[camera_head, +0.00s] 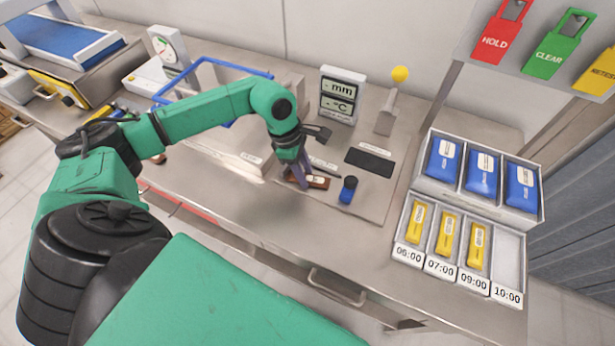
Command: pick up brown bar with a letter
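A brown bar (320,183) with a pale label lies on the steel counter, near the front of a flat panel. Any letter on it is too small to read. My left gripper (301,177) reaches down from above at the bar's left end, and its purple-grey fingers overlap that end in the camera_head view. I cannot tell whether the fingers are apart or closed on the bar. My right gripper is not in view.
Behind are a black pad (370,160), a mm/°C display (341,96) and a yellow-knobbed stand (390,110).

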